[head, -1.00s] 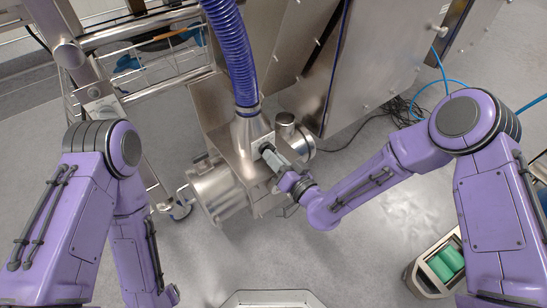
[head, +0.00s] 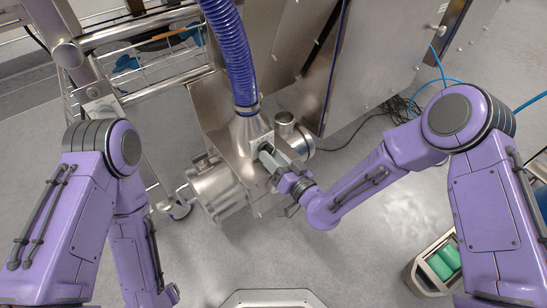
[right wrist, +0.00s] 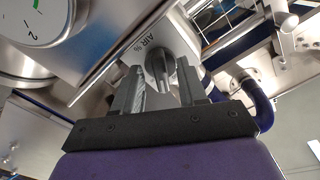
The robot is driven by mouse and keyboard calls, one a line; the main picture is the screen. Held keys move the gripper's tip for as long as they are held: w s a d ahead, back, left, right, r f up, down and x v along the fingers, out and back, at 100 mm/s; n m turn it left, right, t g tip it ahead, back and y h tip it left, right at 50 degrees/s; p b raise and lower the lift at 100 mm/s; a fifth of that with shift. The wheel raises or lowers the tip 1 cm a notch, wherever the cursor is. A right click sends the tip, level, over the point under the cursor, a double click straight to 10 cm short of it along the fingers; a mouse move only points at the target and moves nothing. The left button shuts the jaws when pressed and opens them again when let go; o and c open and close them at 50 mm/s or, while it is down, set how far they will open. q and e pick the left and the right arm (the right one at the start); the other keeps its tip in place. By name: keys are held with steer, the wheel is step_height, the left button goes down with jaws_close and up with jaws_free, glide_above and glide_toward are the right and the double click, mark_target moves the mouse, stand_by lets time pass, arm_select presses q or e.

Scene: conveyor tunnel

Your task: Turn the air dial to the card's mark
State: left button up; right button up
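The air dial (right wrist: 161,68) is a grey knob with a raised grip, on a metal plate lettered "AIR %" in the right wrist view. My right gripper (right wrist: 160,92) is open, its two fingers standing on either side of the knob's grip with visible gaps. In the head view my right gripper (head: 270,163) reaches the front of the metal machine (head: 236,140), and the dial is mostly hidden there. I cannot make out the card or its mark. My left arm comes down at the left, and its gripper is outside the picture.
A round white gauge (right wrist: 32,18) with a green mark is at the upper left of the right wrist view. A blue ribbed hose (head: 231,50) rises from the machine. A wire-basket cart (head: 165,65) stands to its left. A box with green rolls (head: 440,264) is on the floor, lower right.

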steer(key=shift+s+d+r, duration=0.1)
steer(key=shift+s+d, duration=0.05)
steer(key=shift+s, duration=0.1)
steer(key=p+v, duration=0.1)
steer(key=v, duration=0.9)
steer(key=shift+p, duration=0.35)
